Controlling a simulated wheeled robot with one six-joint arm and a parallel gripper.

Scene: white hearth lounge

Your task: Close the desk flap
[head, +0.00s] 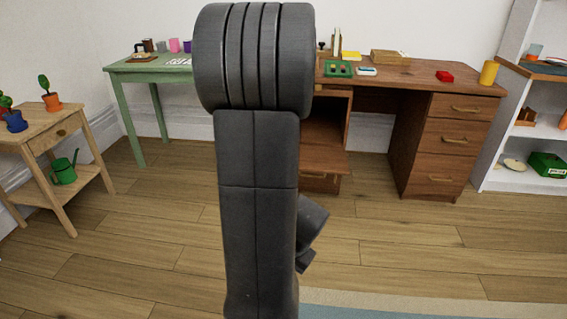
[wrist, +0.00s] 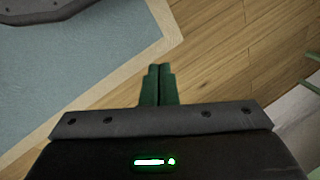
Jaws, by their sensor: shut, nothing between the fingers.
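The brown wooden desk (head: 420,82) stands against the back wall in the head view. Its flap (head: 328,163) is folded down and juts out level from the front of the left side, below an open compartment (head: 322,126). My arm hides the left part of the flap and compartment. My gripper (wrist: 158,70) shows in the wrist view, its green fingers together and empty. It points at the wooden floor and is apart from the desk. The flap is not in the wrist view.
A green table (head: 150,66) stands left of the desk, and a wooden plant stand (head: 45,135) is farther left. A white shelf (head: 525,130) is at the right. A blue rug (wrist: 80,90) lies on the floor. The floor before the desk (head: 390,235) is clear.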

